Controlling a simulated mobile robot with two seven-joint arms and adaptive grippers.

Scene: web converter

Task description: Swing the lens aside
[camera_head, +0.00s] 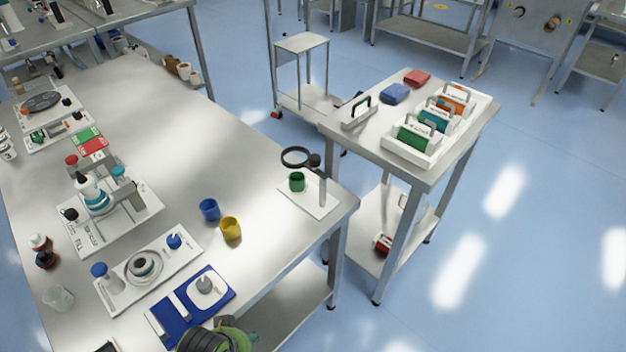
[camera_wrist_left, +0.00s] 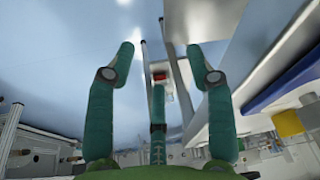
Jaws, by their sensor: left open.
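The lens (camera_head: 296,157) is a round black-rimmed magnifier on a grey post (camera_head: 323,187) with a dark joint at its top. Its stand has a white base plate (camera_head: 318,207) at the right end of the long table. The ring shows just above a green cup (camera_head: 297,182) on the plate; I cannot tell whether it is directly over it. A green and black part of my arm shows at the bottom of the head view, well away from the lens.
Blue (camera_head: 209,209) and yellow (camera_head: 231,229) cups stand between my arm and the lens. A blue board (camera_head: 218,303) lies at the table's front edge. A side table (camera_head: 352,141) with a white rack (camera_head: 436,158) stands right of the lens. The table's middle is clear.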

